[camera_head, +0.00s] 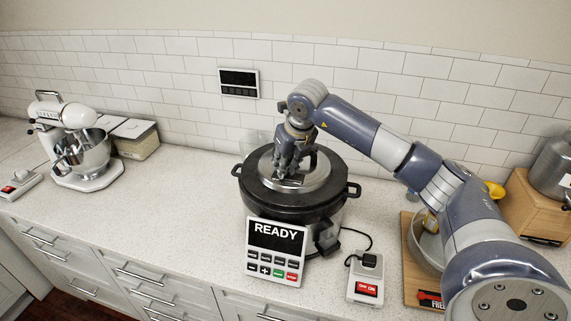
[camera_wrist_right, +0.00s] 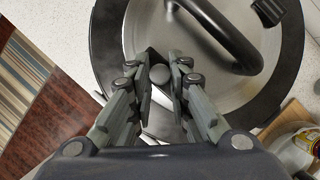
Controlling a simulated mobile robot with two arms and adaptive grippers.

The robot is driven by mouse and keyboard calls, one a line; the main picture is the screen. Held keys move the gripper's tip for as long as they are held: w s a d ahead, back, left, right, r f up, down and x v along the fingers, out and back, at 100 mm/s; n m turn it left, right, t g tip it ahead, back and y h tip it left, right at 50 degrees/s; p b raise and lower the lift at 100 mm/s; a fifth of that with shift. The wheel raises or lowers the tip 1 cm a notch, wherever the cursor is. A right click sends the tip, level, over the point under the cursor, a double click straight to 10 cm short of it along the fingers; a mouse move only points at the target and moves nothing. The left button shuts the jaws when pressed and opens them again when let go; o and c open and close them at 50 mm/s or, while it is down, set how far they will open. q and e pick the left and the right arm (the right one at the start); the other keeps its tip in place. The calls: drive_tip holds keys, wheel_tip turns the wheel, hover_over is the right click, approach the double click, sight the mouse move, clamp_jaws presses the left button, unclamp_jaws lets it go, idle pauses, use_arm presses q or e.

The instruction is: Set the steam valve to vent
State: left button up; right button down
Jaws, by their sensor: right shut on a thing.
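The pressure cooker is a dark round pot (camera_head: 262,200) on the counter, with a light metal lid (camera_head: 318,176) and a black arched lid handle (camera_wrist_right: 228,38). Its front panel (camera_head: 276,249) reads READY. My right gripper (camera_head: 289,176) reaches down over the lid from the right. In the right wrist view, my right gripper (camera_wrist_right: 160,76) has its fingers closed around a small dark grey round piece, which looks like the steam valve (camera_wrist_right: 159,73), near the lid's edge. The fingers hide part of it, so its setting cannot be read. My left gripper is out of view.
A switch box (camera_head: 366,278) with a red switch stands right of the cooker, near a wooden board (camera_head: 411,280) and a bowl. A stand mixer (camera_head: 75,140) is at the far left.

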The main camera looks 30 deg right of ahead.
drive_tip(key=shift+s+d+f+b, duration=0.2)
drive_tip(key=shift+s+d+b, duration=0.4)
drive_tip(key=shift+b, duration=0.25)
drive_tip(key=shift+s+d, duration=0.25)
drive_tip(key=shift+s, duration=0.05)
drive_tip(key=shift+s+d+r, duration=0.1)
drive_tip(key=shift+s+r, duration=0.1)
drive_tip(key=c, duration=1.5)
unclamp_jaws()
drive_tip(key=shift+r, duration=0.1)
drive_tip(key=v, duration=1.1)
drive_tip(key=shift+s+r, duration=0.15)
drive_tip(key=shift+r, duration=0.25)
